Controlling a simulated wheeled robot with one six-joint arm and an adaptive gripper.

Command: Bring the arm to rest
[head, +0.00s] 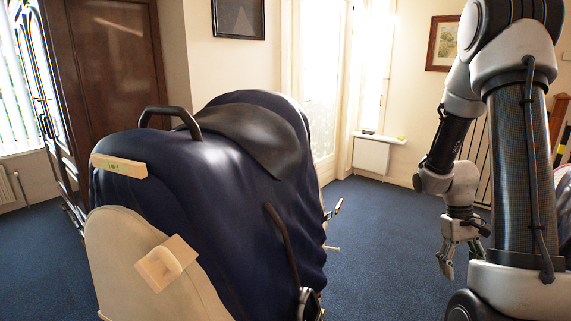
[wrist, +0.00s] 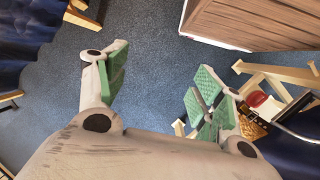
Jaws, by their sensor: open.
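My gripper (head: 459,262) hangs at the end of my arm on the right of the head view, pointing down over the blue carpet. It is open and empty. In the wrist view its two green-padded fingers (wrist: 155,88) stand wide apart with only carpet between them. The dark saddle (head: 247,132) lies on a navy cloth (head: 200,190) draped over a large stand in the head view. My gripper is to the right of the stand and apart from it.
A pale wooden block (head: 119,165) lies on the cloth. A dark wardrobe (head: 112,70) stands at the back left. The wrist view shows a wooden cabinet (wrist: 255,20) and a wooden frame with a red and white item (wrist: 264,102). Blue carpet (head: 375,230) between stand and arm is clear.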

